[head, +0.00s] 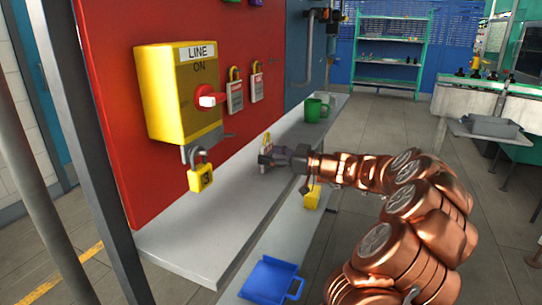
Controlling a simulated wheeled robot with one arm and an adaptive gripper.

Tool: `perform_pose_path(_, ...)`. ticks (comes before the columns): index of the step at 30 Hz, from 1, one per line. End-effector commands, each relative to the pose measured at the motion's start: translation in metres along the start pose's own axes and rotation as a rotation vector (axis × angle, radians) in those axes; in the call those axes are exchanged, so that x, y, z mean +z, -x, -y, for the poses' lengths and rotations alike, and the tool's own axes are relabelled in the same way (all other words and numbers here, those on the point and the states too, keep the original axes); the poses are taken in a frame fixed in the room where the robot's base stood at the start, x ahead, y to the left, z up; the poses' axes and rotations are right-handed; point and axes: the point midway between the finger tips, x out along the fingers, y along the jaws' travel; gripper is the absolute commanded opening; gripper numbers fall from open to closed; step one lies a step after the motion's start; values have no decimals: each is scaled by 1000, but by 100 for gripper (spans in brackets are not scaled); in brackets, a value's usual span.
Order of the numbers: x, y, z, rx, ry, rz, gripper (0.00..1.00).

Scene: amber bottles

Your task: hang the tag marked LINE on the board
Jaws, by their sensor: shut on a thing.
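A yellow switch box (183,95) labelled LINE, with ON below it, is mounted on the red board (112,30). Its red and white handle (210,98) points right. A yellow padlock (200,177) marked 3 hangs at the hasp under the box. My gripper (266,159) is shut on a small pale tag-like thing (266,143), low over the grey ledge. The gripper partly hides it, and its marking is unreadable.
A green mug (314,109) stands on the grey ledge (190,240) behind my gripper. A yellow object (312,197) and a blue dustpan (270,279) lie on the lower shelf. A dark post (95,150) stands at the left. The front ledge is clear.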

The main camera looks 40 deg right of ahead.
Motion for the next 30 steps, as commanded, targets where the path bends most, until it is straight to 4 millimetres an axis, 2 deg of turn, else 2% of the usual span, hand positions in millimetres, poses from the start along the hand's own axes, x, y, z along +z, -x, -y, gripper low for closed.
perform_pose_path(5, 3, 0, 0, 0, 0, -1, 34)
perform_pose_path(6, 3, 0, 0, 0, 0, 0, 69)
perform_pose_path(13, 2, 0, 0, 0, 0, 0, 92)
perform_pose_path(28, -4, 0, 0, 0, -1, 1, 92)
perform_pose_path(30, -1, 12, -1, 3, 1, -2, 92)
